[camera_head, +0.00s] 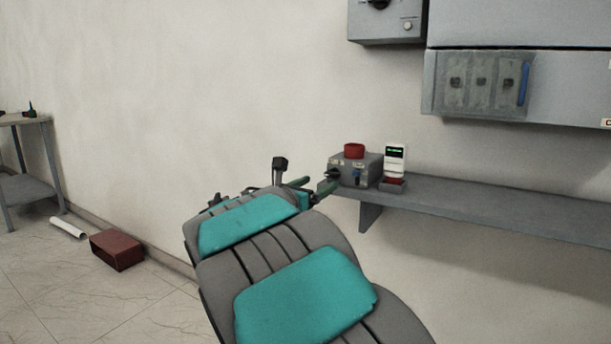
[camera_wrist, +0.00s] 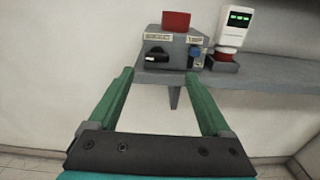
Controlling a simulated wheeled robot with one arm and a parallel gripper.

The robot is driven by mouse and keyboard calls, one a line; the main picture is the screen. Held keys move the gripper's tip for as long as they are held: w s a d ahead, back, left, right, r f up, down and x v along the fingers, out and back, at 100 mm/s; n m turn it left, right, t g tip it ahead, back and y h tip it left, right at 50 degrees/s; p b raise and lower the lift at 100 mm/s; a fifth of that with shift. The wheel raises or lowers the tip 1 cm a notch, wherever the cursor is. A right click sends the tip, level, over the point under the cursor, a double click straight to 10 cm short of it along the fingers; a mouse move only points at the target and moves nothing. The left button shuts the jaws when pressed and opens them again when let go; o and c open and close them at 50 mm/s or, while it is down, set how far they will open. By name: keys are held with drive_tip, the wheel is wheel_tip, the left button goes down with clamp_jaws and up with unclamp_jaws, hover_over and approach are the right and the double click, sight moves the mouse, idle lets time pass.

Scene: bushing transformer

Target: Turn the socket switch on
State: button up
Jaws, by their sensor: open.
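A grey box with a red top (camera_head: 354,151) stands at the left end of the wall shelf; it also shows at the top of the wrist view (camera_wrist: 176,52). Its front carries a black rotary switch (camera_wrist: 157,55) on the left and a blue part (camera_wrist: 195,52) on the right, each under a small label. In the head view, my gripper (camera_head: 309,188) is at the box's left front, and the switch is partly hidden there.
A white device with a green display (camera_head: 396,158) stands on a red and grey base right of the box. The grey shelf (camera_head: 480,202) runs right. Grey wall cabinets (camera_head: 475,83) hang above. A red box (camera_head: 117,250) lies on the floor at left, near a table (camera_head: 24,150).

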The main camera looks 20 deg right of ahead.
sight(331, 174)
drive_tip(key=x, duration=0.7)
drive_tip(key=shift+w+d+r, duration=0.2)
drive_tip(key=shift+w, duration=0.25)
drive_tip(key=shift+c, duration=0.2)
clamp_jaws()
